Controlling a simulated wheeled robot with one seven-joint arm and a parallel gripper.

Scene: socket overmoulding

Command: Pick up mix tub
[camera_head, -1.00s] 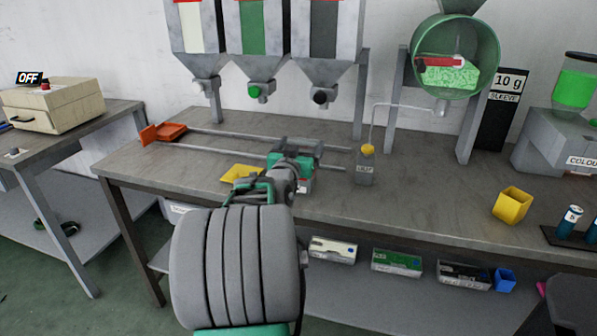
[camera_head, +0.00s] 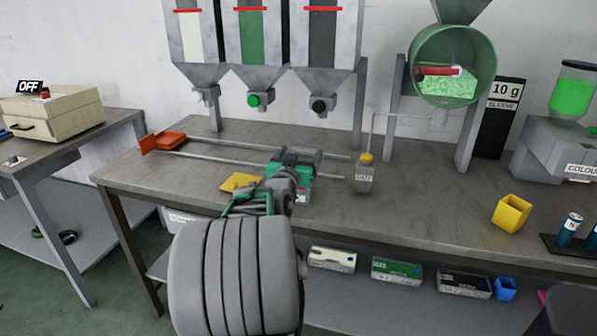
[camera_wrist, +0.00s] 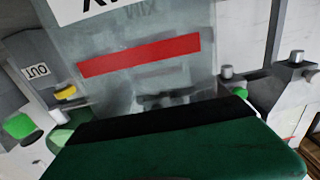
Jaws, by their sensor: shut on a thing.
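The mix tub (camera_wrist: 150,60) is a translucent grey tub with a white label and a red band. It fills the upper middle of the wrist view, tilted, with its lettering upside down. My gripper (camera_head: 297,168) is teal and dark, over the bench near the middle of the head view, and is shut on the tub. In the wrist view a dark green part of my gripper (camera_wrist: 180,150) with a black edge covers the tub's lower part. In the head view the gripper hides most of the tub, and its contact with the bench is hidden.
Metal rails (camera_head: 215,140) lead to an orange tray (camera_head: 165,141). A yellow plate (camera_head: 240,182) lies left, a yellow cup (camera_head: 511,213) right. Hoppers (camera_head: 255,40) hang behind; a drum (camera_head: 455,65) stands right.

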